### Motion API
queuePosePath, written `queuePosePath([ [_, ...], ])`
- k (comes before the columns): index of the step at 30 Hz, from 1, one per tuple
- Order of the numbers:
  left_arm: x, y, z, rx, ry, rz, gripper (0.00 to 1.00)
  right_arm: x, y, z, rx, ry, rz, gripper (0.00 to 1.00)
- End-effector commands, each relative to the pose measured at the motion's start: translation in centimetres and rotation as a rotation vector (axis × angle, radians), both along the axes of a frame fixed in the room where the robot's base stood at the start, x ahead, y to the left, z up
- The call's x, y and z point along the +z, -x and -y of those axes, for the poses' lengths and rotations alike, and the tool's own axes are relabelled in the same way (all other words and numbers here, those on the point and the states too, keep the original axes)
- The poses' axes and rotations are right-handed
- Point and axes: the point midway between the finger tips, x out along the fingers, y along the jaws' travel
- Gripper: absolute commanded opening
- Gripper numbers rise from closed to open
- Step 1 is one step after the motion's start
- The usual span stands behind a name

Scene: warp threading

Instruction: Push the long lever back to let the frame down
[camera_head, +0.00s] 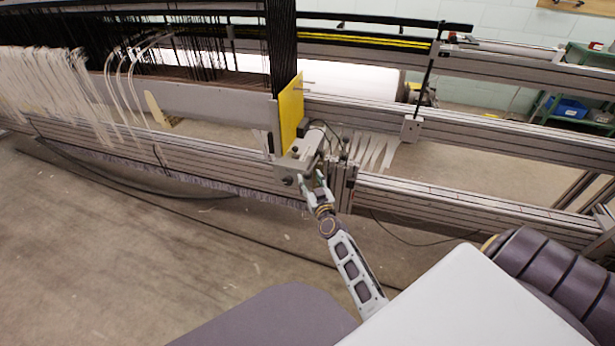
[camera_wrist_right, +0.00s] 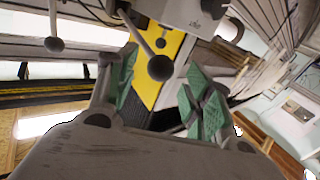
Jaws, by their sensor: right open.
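My right gripper (camera_head: 312,184) reaches up to the front of a grey carriage (camera_head: 288,172) on the long rail. Its green-padded fingers (camera_wrist_right: 162,88) are apart in the right wrist view. A lever with a dark ball knob (camera_wrist_right: 160,68) lies in line with the gap between them; I cannot tell whether it touches a finger. A second rod with a ball knob (camera_wrist_right: 54,44) stands to the left, outside the fingers. Which of the two is the long lever is unclear. A yellow panel (camera_head: 290,112) stands upright by the carriage. My left gripper is out of view.
Aluminium rails (camera_head: 440,192) run across the machine, with black threads (camera_head: 281,50) and pale yarn bundles (camera_head: 45,80) at the left. A green shelf (camera_head: 545,105) stands at the back right. The floor (camera_head: 110,265) in front is clear.

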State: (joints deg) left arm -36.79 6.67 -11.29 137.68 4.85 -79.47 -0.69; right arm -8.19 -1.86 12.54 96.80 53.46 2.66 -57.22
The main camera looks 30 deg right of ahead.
Motion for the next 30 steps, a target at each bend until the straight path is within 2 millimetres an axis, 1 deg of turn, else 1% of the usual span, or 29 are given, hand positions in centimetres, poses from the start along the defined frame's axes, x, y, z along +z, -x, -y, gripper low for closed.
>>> queuePosePath([
  [3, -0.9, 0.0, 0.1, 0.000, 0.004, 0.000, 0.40, 0.0, -1.0, 0.2, 0.000, 0.000, 0.001, 0.51],
  [13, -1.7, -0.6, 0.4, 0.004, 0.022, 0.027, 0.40, 0.0, -3.0, 0.8, -0.001, -0.001, 0.001, 0.51],
  [20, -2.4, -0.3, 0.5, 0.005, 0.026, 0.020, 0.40, 0.0, -3.5, 0.9, 0.000, 0.000, -0.001, 0.51],
  [27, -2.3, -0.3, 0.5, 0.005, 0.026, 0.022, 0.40, 0.0, -3.5, 0.9, 0.000, 0.000, -0.001, 0.51],
  [28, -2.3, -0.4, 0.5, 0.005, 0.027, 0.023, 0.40, 0.0, -3.5, 0.9, 0.000, 0.000, -0.001, 0.49],
  [30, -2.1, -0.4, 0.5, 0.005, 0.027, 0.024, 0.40, 0.0, -3.5, 0.9, 0.000, 0.000, -0.001, 0.41],
])
